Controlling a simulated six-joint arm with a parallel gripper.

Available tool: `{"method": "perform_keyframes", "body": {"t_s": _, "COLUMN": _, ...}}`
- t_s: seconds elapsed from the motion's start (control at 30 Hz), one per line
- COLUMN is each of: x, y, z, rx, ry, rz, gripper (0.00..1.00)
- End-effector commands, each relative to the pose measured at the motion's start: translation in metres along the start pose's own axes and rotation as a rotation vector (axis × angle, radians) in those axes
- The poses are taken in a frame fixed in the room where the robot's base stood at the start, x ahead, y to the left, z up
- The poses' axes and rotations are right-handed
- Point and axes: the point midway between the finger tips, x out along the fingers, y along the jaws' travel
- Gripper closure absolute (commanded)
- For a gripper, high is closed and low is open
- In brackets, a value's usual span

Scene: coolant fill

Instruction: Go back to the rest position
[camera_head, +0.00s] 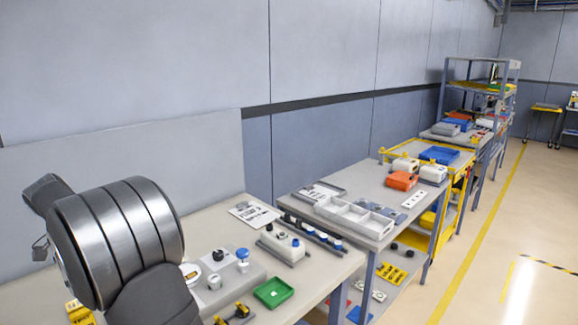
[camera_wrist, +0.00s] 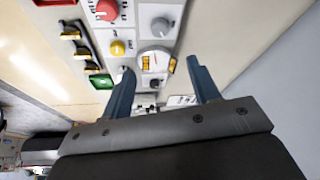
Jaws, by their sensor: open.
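My gripper (camera_wrist: 160,67) shows in the wrist view with its two blue-grey fingers spread apart and nothing between them. It hangs over the near workbench (camera_head: 335,265), tilted so that the bench fittings appear beyond the fingertips. In the head view my arm fills the lower left, and I cannot make out the fingers there. A green tray (camera_head: 273,292) lies on the bench to the right of my arm; it also shows in the wrist view (camera_wrist: 101,81).
A blue-capped part (camera_head: 242,254), a white block (camera_head: 283,244) and a printed sheet (camera_head: 254,213) are on the near bench. The wrist view shows a red knob (camera_wrist: 107,10) and a yellow knob (camera_wrist: 117,47). A grey wall (camera_head: 180,65) stands behind; the floor (camera_head: 470,255) at right is clear.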

Motion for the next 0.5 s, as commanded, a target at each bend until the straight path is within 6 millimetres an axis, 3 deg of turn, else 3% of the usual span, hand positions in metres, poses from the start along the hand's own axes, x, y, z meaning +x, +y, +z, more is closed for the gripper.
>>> {"method": "perform_keyframes", "body": {"t_s": 0.03, "x": -0.011, "y": 0.000, "z": 0.000, "rx": 0.000, "ry": 0.000, "rz": -0.004, "gripper": 0.44}}
{"method": "perform_keyframes", "body": {"t_s": 0.1, "x": 0.010, "y": 0.001, "z": 0.000, "rx": -0.001, "ry": -0.001, "rz": 0.006, "gripper": 0.44}}
{"method": "perform_keyframes", "body": {"t_s": 0.5, "x": 0.091, "y": 0.001, "z": 0.000, "rx": 0.000, "ry": 0.000, "rz": 0.005, "gripper": 0.44}}
